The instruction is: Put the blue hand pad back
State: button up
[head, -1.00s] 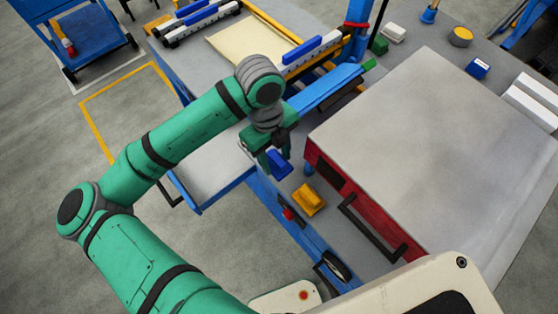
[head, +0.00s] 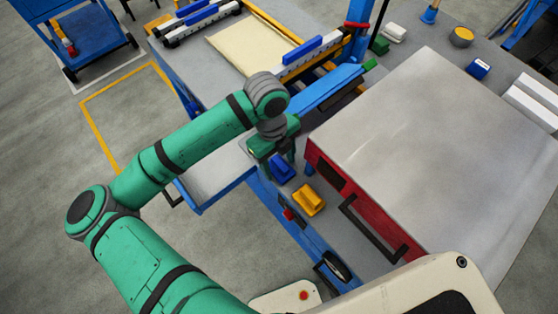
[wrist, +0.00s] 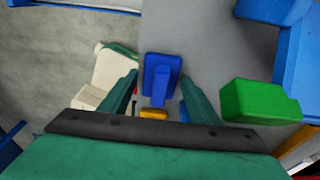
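The blue hand pad (head: 282,167) sits on the grey bench strip in front of the red-sided box, beside the yellow hand pad (head: 309,200). My gripper (head: 282,150) is just above and behind it in the head view, and partly covers it. In the wrist view the blue pad (wrist: 161,75) shows with its raised grip between and beyond my two fingertips (wrist: 160,78). Gaps show on both sides, so the fingers look open and off the pad. A bit of the yellow pad (wrist: 153,113) shows below it.
The red-sided box with a grey top (head: 440,130) and black handle (head: 372,228) stands close on the right. A blue rail (head: 325,90) lies behind the gripper. A green block (wrist: 260,102) is at right in the wrist view. Bare floor lies left of the bench.

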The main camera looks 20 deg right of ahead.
aim_at(276, 158)
jog(key=shift+s, duration=0.15)
notch_tip(276, 158, up, 12)
jog(key=w, duration=0.1)
jog(key=shift+w+a+r, duration=0.15)
jog(key=shift+w+a, duration=0.1)
jog(key=shift+w, duration=0.15)
dwell(0.7)
